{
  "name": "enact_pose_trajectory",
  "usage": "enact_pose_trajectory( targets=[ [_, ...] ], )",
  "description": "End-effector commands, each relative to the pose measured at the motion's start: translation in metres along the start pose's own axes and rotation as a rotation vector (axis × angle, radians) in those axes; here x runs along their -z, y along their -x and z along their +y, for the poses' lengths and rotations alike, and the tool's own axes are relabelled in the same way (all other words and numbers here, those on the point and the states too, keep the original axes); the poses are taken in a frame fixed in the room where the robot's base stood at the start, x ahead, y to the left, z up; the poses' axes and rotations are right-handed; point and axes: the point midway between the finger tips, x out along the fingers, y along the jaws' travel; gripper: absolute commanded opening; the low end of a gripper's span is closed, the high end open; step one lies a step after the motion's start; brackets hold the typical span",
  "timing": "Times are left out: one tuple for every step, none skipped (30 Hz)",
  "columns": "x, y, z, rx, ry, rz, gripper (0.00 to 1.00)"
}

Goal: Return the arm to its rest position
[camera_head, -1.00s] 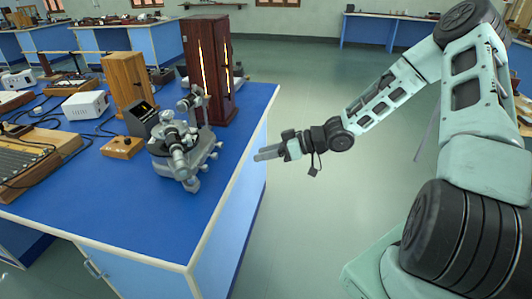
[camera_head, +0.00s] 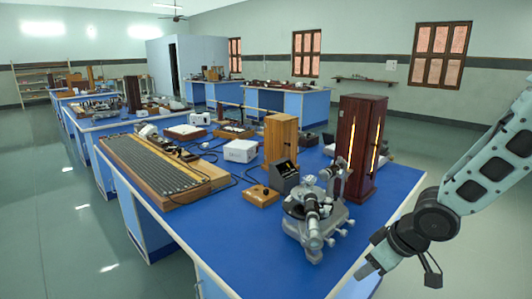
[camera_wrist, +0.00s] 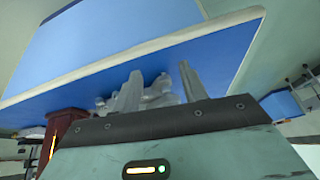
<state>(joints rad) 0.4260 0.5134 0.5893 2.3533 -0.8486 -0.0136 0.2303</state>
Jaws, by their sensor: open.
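My gripper (camera_head: 366,271) is at the lower right of the head view, at the right edge of the blue bench (camera_head: 230,215). It holds nothing that I can see. In the wrist view its two grey fingers (camera_wrist: 160,92) stand apart, with the blue bench top behind them. My arm comes in from the right edge of the head view, bent down towards the bench. The grey spectrometer (camera_head: 316,212) stands on the bench to the left of my gripper, apart from it in the head view.
A dark wooden lamp cabinet (camera_head: 358,148) with a glowing slit stands behind the spectrometer. A wooden box (camera_head: 281,137), a white box (camera_head: 240,151) and a long ridged board (camera_head: 150,170) are on the bench. Open floor (camera_head: 70,230) lies left of it.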

Motion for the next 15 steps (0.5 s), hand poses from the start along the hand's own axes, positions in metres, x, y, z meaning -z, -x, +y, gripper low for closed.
enact_pose_trajectory(
  targets=[
    [0.002, 0.01, -0.019, -0.028, 0.023, -0.049, 0.43],
    [0.001, 0.016, -0.03, -0.043, 0.028, -0.08, 0.43],
    [-0.002, 0.025, -0.044, -0.061, 0.029, -0.12, 0.43],
    [-0.004, 0.031, -0.055, -0.072, 0.032, -0.148, 0.43],
    [-0.006, 0.038, -0.066, -0.082, 0.031, -0.173, 0.43],
    [-0.01, 0.049, -0.082, -0.093, 0.032, -0.206, 0.43],
    [-0.014, 0.056, -0.094, -0.098, 0.03, -0.229, 0.43],
    [-0.018, 0.064, -0.106, -0.101, 0.028, -0.251, 0.43],
    [-0.023, 0.075, -0.123, -0.101, 0.025, -0.277, 0.43],
    [-0.028, 0.082, -0.135, -0.099, 0.022, -0.296, 0.43],
    [-0.033, 0.09, -0.146, -0.094, 0.019, -0.313, 0.43],
    [-0.04, 0.1, -0.161, -0.085, 0.013, -0.334, 0.43],
    [-0.045, 0.106, -0.172, -0.077, 0.011, -0.348, 0.43],
    [-0.05, 0.112, -0.181, -0.067, 0.007, -0.36, 0.43],
    [-0.056, 0.12, -0.193, -0.053, 0.004, -0.376, 0.43]
  ],
)
